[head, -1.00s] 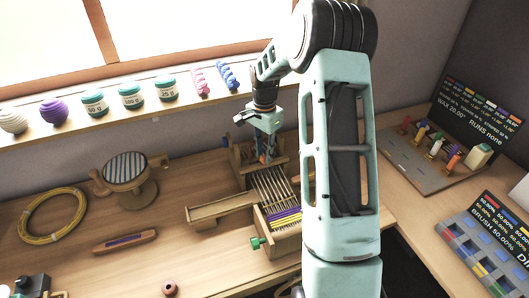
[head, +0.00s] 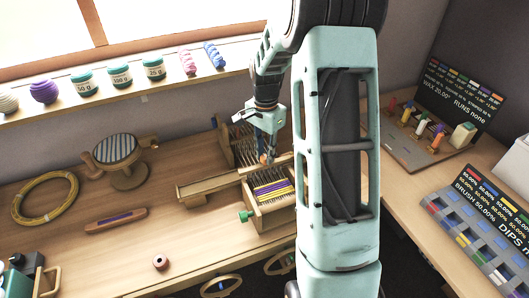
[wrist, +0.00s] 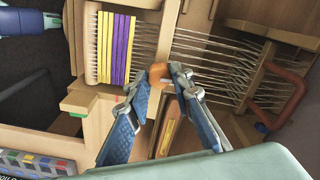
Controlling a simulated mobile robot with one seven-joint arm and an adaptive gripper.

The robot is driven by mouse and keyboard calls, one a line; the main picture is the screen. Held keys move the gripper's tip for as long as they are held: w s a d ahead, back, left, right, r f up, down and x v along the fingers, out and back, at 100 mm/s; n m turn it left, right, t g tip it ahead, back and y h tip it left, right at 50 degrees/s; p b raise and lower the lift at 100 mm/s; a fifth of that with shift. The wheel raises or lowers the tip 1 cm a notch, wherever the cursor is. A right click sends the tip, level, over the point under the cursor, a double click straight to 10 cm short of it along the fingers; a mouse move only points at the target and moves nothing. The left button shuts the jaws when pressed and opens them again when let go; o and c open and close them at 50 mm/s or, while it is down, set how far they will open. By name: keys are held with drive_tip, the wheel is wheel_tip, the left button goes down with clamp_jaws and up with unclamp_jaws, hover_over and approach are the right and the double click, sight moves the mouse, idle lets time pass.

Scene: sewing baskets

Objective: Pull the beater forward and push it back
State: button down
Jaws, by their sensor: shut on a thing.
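The loom (head: 262,212) stands on the table, with a yellow and purple woven band (head: 272,190) at its front. The beater (head: 284,161) is a wooden bar across the warp threads, close behind the band. In the wrist view the beater (wrist: 168,30) runs up and down the picture, with a narrow strip of bare warp between it and the band (wrist: 116,45). My gripper (head: 266,158) is shut on the beater's orange-brown knob (wrist: 158,75). The fingers (wrist: 156,80) lie on both sides of the knob and partly hide it.
A green loom knob (head: 245,216) sticks out at the front left. A wooden arm (head: 208,184) reaches left. A round striped stand (head: 120,160), a shuttle (head: 116,221) and a yellow hoop (head: 45,199) lie left. My arm hides the table to the right.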

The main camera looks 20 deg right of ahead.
drive_tip(key=shift+s, duration=0.25)
drive_tip(key=c, duration=2)
unclamp_jaws()
drive_tip(key=shift+r, duration=0.1)
drive_tip(key=shift+w+r, duration=0.1)
drive_tip(key=shift+r, duration=0.2)
wheel_tip(320, 180, up, 11)
drive_tip(key=shift+r, duration=0.15)
